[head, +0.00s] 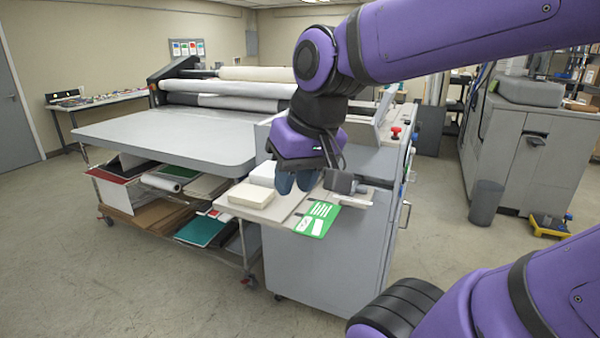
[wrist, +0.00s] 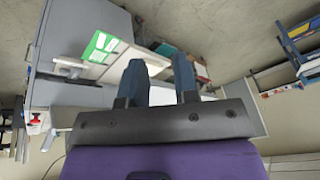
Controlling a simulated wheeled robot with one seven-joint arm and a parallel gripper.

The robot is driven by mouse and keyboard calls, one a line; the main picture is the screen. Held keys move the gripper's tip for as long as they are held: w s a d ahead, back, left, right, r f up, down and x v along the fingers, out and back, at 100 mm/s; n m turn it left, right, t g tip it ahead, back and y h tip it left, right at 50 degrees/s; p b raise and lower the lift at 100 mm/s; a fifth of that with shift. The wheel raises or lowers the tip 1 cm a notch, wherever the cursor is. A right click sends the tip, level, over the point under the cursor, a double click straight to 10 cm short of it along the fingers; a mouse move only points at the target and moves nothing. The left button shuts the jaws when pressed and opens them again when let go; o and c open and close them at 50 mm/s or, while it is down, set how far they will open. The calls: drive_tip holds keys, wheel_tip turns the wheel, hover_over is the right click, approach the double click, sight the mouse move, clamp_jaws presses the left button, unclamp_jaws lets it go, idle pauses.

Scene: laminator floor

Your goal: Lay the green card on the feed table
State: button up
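The green card (head: 317,220), with white printed panels, lies at the front right corner of a small light shelf (head: 281,207) beside the grey cabinet. It also shows in the wrist view (wrist: 102,45), up and left of the fingers. My gripper (head: 296,183) points down above the shelf, behind the card in the head view and apart from it. In the wrist view my gripper (wrist: 159,65) has its two fingers spread with nothing held between them. The feed table (head: 165,135) is the wide grey surface at left, before the rollers; its visible top is bare.
White blocks or stacks (head: 251,195) sit on the shelf left of the card. A grey clamp-like fitting (head: 345,183) stands close to the card's right. Racks under the table hold coloured sheets (head: 200,231). A grey bin (head: 486,203) stands right. The floor in front is clear.

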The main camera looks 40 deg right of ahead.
drive_tip(key=s+n, duration=0.1)
drive_tip(key=r+n+t, duration=0.1)
drive_tip(key=shift+s+a+r+n+t+h, duration=0.25)
drive_tip(key=shift+s+r+n+t+h, duration=0.05)
drive_tip(key=shift+s, duration=0.05)
idle(0.4)
